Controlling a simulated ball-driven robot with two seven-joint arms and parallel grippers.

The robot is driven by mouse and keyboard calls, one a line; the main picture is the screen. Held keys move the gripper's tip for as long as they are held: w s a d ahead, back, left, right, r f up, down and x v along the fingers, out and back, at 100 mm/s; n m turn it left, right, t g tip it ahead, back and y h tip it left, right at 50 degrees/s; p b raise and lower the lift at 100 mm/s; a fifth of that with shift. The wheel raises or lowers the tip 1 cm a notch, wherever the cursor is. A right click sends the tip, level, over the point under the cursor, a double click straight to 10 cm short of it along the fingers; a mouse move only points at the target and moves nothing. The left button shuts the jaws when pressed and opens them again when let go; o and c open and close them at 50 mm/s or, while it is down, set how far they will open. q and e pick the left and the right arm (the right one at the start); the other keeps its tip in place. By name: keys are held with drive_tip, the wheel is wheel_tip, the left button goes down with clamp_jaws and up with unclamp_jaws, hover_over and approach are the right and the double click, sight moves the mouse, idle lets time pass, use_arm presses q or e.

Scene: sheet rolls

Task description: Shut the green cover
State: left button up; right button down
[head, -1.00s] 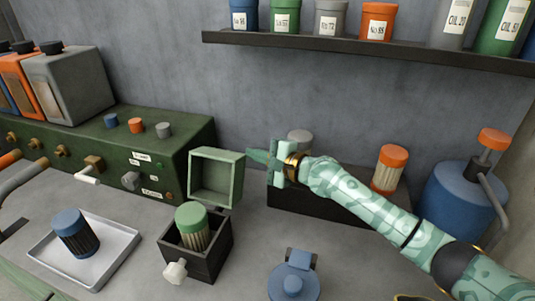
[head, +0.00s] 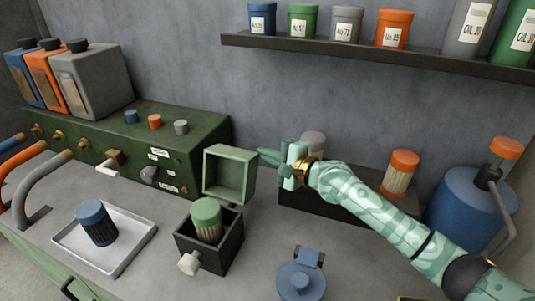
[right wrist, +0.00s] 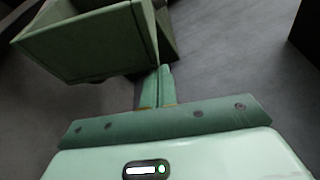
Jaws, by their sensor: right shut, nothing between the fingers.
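The green cover (head: 229,174) is a hollow, square lid that stands open and upright behind a small dark box (head: 222,256). A ribbed cylinder with a green cap (head: 206,216) stands in the box, and a pale knob (head: 189,264) is on its front. My right gripper (head: 262,155) is shut and empty, with its tips close to the cover's right edge; I cannot tell whether they touch. In the right wrist view the cover (right wrist: 95,45) is just beyond and left of the shut fingertips (right wrist: 159,72). My left gripper is not in view.
A white tray (head: 140,239) with a blue-capped cylinder (head: 97,222) lies left of the box. A blue lidded pot (head: 301,281) stands to the right. A green machine (head: 200,145) with knobs is behind left. A dark holder (head: 320,205) lies behind my right arm.

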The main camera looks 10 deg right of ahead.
use_arm(q)
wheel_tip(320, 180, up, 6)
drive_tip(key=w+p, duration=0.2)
drive_tip(key=p, duration=0.4)
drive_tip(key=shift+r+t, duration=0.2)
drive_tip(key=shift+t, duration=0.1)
use_arm(e)
drive_tip(key=s+a+r+n+t+y, duration=0.1)
drive_tip(key=s+a+r+n+y, duration=0.1)
drive_tip(key=s+a+n, duration=0.2)
drive_tip(key=s+a+r+n+y, duration=0.2)
drive_tip(key=s+a+n, duration=0.3)
drive_tip(key=s+n, duration=0.4)
drive_tip(key=shift+s+n+t, duration=0.25)
drive_tip(key=shift+n+t, duration=0.15)
drive_tip(key=shift+n, duration=0.6)
drive_tip(key=shift+a, duration=0.1)
drive_tip(key=shift+r, duration=0.15)
